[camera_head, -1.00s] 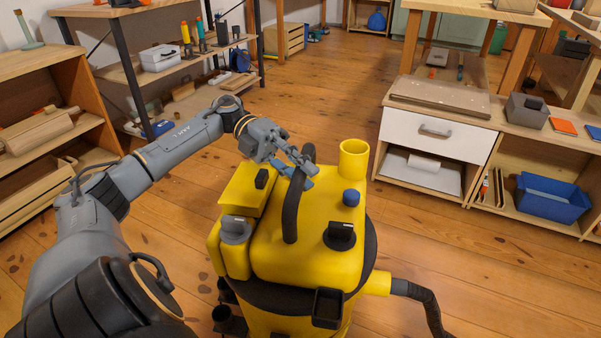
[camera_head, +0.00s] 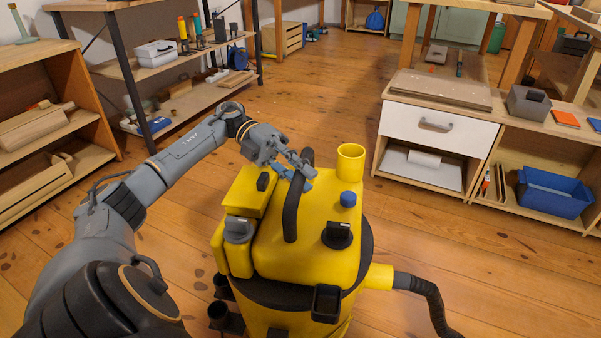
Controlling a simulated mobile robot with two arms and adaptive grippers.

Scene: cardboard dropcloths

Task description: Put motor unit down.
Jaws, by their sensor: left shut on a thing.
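The motor unit (camera_head: 275,222) is the yellow top of a vacuum machine, with a black arched handle, dark knobs and a blue cap. It is in the middle of the head view, above a yellow tank (camera_head: 290,325) with a dark band between them. I cannot tell whether the unit rests fully on the tank. My left gripper (camera_head: 302,173) is shut on the black handle (camera_head: 292,206) near its top. The far side of the unit and most of the tank are hidden. My right gripper is not in view.
A black hose (camera_head: 431,300) runs from the machine's right side to the floor. A white-drawer cabinet (camera_head: 435,131) stands at the right, with a blue bin (camera_head: 553,193) in the shelving beside it. Wooden shelves (camera_head: 55,130) line the left. The wooden floor (camera_head: 340,90) behind the machine is open.

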